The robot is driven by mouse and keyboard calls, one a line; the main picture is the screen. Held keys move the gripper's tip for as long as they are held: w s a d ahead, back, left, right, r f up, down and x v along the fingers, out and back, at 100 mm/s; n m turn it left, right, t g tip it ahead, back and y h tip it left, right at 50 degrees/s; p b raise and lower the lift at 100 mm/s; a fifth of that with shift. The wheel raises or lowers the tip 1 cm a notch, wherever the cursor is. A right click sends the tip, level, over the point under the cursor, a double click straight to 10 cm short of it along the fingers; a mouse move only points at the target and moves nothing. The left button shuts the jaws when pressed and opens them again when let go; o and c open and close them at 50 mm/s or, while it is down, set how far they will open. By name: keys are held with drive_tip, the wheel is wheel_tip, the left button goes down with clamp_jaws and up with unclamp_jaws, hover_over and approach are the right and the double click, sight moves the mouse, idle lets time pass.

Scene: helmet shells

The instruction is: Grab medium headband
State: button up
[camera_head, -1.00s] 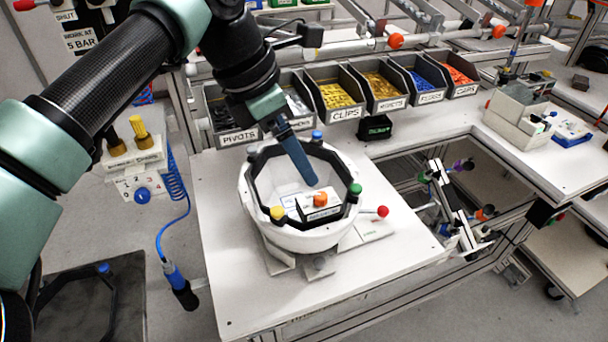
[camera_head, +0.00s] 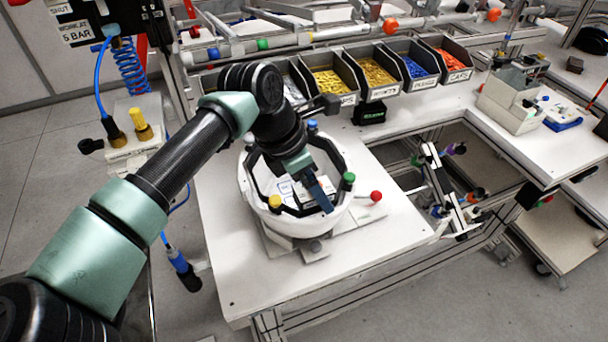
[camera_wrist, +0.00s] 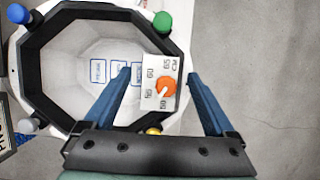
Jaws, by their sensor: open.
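A black octagonal band (camera_head: 338,158) lines the rim of a white octagonal shell on the bench; it also shows in the wrist view (camera_wrist: 32,82). I cannot tell whether it is the medium headband. Blue, green and yellow knobs sit around it. My gripper (camera_head: 326,206) points down into the shell; in the wrist view my gripper (camera_wrist: 159,76) has its two blue fingers apart, with nothing held. A white dial plate with an orange knob (camera_wrist: 165,88) shows between the fingers. In the head view the fingers hide this knob.
The shell (camera_head: 290,222) stands on a plate with a red-ball lever (camera_head: 376,196). Labelled bins with coloured parts (camera_head: 378,75) line the back. A small black box (camera_head: 369,113) stands behind right. The bench front (camera_head: 250,290) is clear. Several blue-framed labels (camera_wrist: 118,70) lie inside the shell.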

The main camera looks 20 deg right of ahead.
clamp_jaws()
idle(0.3)
drive_tip(key=shift+r, duration=0.15)
